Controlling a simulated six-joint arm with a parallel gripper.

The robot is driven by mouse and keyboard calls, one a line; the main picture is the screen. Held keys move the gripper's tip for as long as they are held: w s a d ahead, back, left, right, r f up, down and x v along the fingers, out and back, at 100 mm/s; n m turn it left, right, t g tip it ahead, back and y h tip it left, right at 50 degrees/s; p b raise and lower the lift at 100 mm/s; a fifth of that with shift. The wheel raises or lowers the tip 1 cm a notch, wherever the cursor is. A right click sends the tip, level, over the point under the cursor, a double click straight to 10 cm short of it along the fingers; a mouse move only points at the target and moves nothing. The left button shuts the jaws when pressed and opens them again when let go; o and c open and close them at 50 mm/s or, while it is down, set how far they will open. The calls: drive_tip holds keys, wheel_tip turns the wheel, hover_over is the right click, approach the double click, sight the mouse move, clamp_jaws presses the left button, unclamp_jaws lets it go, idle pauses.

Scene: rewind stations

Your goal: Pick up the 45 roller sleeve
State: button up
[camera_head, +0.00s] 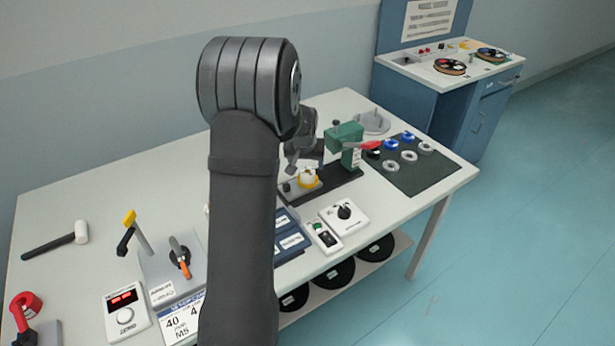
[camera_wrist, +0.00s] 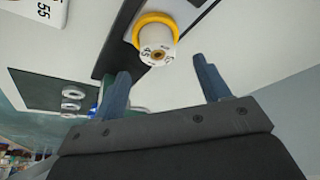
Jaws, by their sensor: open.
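The 45 roller sleeve (camera_wrist: 158,50) is white, marked 45 on its end face, with a yellow ring around its far part. In the wrist view it lies at the top centre, beyond and between my fingertips. My gripper (camera_wrist: 161,68) is open with nothing between its fingers, and looks apart from the sleeve. In the head view the white and yellow sleeve (camera_head: 307,180) sits on a dark base of the green-headed machine (camera_head: 345,140), just below my gripper (camera_head: 304,158). My fingertips are hard to make out there.
A white piece marked 55 (camera_wrist: 38,10) is at the wrist view's upper left. A dark mat (camera_head: 420,175) with several rings lies right of the machine. A white box with a black knob (camera_head: 343,214) is in front. The table's left back (camera_head: 130,175) is clear.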

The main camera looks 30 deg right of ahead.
sight(308, 171)
drive_tip(key=shift+x, duration=2.9)
drive_tip(key=shift+s+d, duration=0.1)
drive_tip(key=c, duration=1.2)
drive_tip(key=shift+r, duration=0.1)
